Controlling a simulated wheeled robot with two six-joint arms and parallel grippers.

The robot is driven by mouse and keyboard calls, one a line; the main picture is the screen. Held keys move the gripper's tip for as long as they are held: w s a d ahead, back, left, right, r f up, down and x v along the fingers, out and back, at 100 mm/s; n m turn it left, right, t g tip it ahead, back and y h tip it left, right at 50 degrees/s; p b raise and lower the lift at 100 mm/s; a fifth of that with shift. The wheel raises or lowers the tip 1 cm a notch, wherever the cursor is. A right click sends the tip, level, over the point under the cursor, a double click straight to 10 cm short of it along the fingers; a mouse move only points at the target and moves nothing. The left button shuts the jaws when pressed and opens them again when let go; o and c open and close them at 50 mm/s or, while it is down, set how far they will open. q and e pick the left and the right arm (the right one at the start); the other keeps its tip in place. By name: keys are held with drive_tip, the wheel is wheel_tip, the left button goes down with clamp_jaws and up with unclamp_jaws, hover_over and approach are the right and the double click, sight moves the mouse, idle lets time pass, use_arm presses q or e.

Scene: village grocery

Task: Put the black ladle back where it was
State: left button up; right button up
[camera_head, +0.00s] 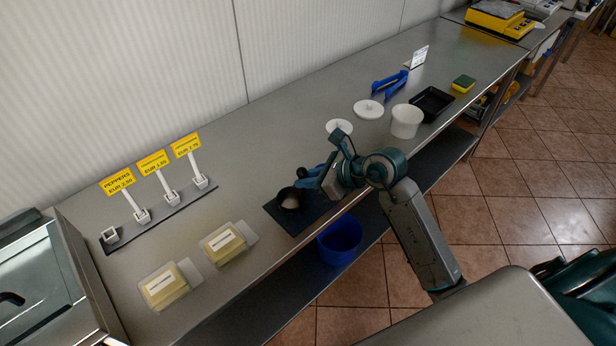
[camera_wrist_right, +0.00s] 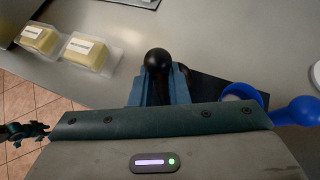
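The black ladle (camera_head: 289,194) shows in the head view as a dark rounded shape over the dark mat (camera_head: 281,216). In the right wrist view its round black end (camera_wrist_right: 158,58) stands between the two fingers of my right gripper (camera_wrist_right: 159,88), which appear closed around it. My right gripper (camera_head: 325,181) is low over the counter at the mat's right side in the head view. I cannot tell whether the ladle touches the mat. A blue ladle (camera_wrist_right: 292,111) lies right beside the gripper, partly hidden in the head view.
Two butter packs (camera_head: 165,286) (camera_head: 224,243) lie left of the mat. Price signs (camera_head: 152,163) stand behind. A blue bucket (camera_head: 340,243) is below the counter edge.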

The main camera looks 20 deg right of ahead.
drive_tip(key=o, duration=0.4)
drive_tip(key=shift+r, duration=0.15)
drive_tip(key=shift+d, duration=0.1)
drive_tip(key=b+v, duration=0.2)
drive_tip(key=v, duration=0.9)
drive_tip(key=shift+s+r+b, duration=0.2)
drive_tip(key=shift+s+b, duration=0.15)
drive_tip(key=shift+b, duration=0.05)
drive_tip(key=shift+d, duration=0.1)
